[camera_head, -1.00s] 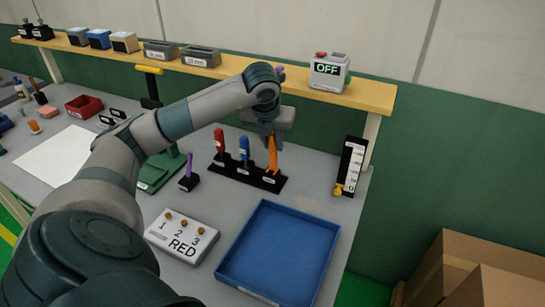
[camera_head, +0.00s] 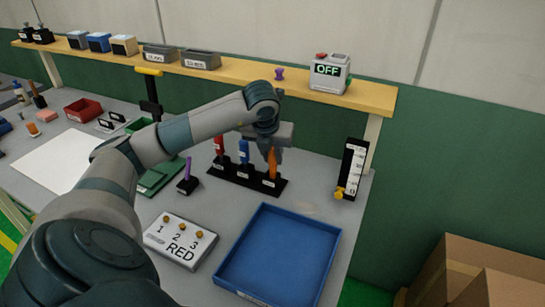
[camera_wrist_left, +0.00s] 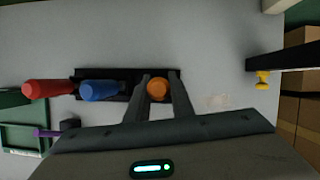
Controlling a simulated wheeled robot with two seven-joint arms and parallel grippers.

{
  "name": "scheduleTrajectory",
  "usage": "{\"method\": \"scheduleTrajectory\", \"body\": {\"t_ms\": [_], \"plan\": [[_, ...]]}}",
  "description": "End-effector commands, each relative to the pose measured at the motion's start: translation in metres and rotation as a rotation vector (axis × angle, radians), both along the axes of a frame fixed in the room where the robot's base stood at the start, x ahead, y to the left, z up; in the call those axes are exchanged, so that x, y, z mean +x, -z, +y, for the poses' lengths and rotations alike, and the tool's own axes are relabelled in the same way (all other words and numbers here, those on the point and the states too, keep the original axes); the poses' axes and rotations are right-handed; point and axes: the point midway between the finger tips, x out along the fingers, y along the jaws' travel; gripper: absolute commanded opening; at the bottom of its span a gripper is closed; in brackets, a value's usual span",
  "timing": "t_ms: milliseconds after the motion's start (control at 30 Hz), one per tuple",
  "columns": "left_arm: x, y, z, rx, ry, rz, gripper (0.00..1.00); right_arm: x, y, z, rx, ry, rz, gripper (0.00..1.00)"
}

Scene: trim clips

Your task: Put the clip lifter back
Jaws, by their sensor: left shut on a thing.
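The clip lifter appears to be the orange-handled tool (camera_head: 272,160), upright at the right end of a black tool rack (camera_head: 235,177). My left gripper (camera_head: 268,150) comes down from above and is shut on the orange handle. In the left wrist view the orange handle (camera_wrist_left: 158,89) sits between the two fingers of the left gripper (camera_wrist_left: 160,82). A red-handled tool (camera_head: 219,146) and a blue-handled tool (camera_head: 244,151) stand in the other slots of the rack. The orange tool's lower end is at the rack; how deep it sits is hard to tell. My right gripper is not in view.
A blue tray (camera_head: 278,258) and a white board marked RED (camera_head: 180,241) lie in front of the rack. A black scale with a yellow knob (camera_head: 350,170) stands to the right. A purple tool (camera_head: 187,175) in a small holder stands to the left. A shelf (camera_head: 230,72) runs behind.

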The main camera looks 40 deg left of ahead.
Motion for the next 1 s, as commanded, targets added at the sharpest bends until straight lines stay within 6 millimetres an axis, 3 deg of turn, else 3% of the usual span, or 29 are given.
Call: {"method": "scheduleTrajectory", "body": {"t_ms": [300, 633, 667, 733, 1000], "plan": [[0.0, 0.001, 0.0, 0.0, 0.0, 0.0, 0.0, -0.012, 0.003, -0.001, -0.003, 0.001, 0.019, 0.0], [0.0, 0.002, 0.0, 0.0, 0.0, 0.0, 0.0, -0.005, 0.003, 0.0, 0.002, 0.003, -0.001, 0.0], [0.0, 0.002, 0.0, 0.001, 0.0, 0.0, 0.23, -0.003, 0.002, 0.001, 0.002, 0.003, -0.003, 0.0], [0.0, 0.002, 0.0, 0.001, 0.0, 0.0, 0.4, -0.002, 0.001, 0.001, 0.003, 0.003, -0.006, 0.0], [0.0, 0.002, 0.0, 0.001, 0.0, 0.0, 0.4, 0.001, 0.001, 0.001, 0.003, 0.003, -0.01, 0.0]]}}
